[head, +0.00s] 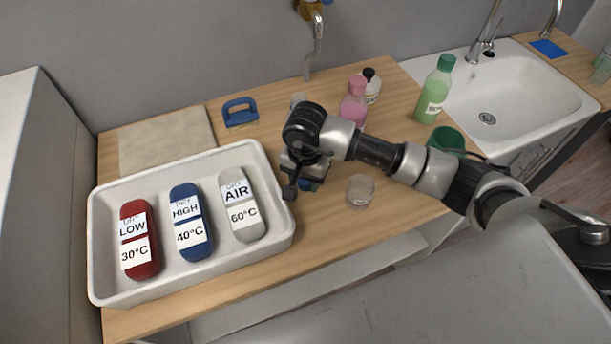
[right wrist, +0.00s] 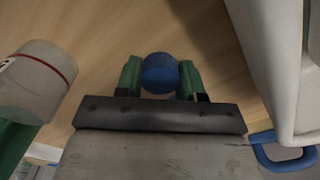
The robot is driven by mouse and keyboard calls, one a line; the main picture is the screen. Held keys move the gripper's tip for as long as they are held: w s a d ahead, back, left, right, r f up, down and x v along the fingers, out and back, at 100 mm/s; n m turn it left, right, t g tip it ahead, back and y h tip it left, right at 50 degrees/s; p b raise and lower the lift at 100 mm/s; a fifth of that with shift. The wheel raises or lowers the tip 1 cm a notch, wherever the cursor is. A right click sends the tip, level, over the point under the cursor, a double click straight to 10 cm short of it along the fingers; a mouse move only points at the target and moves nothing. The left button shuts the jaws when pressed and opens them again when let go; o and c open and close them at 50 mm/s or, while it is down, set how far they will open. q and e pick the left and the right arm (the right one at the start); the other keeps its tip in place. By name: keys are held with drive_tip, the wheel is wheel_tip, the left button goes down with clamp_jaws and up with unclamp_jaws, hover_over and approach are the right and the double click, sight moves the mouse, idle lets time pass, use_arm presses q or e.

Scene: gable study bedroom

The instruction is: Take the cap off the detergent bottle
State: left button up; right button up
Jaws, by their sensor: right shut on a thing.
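My right gripper (head: 305,180) is low over the wooden counter, just right of the white tray. In the right wrist view its green fingertips (right wrist: 160,78) are shut on a blue cap (right wrist: 159,73). My left gripper is not in view.
A clear cup (head: 360,190) stands right of the gripper. A pink bottle (head: 353,105), a black-capped bottle (head: 373,86), a green bottle (head: 433,92) and a green container (head: 447,138) stand behind. The white tray (head: 115,294) holds three labelled pieces. A blue-handled brush (head: 240,108) lies behind it.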

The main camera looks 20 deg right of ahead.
drive_tip(key=shift+f, duration=0.1)
drive_tip(key=shift+f+b, duration=0.1)
drive_tip(key=shift+b, duration=0.2)
drive_tip(key=o, duration=1)
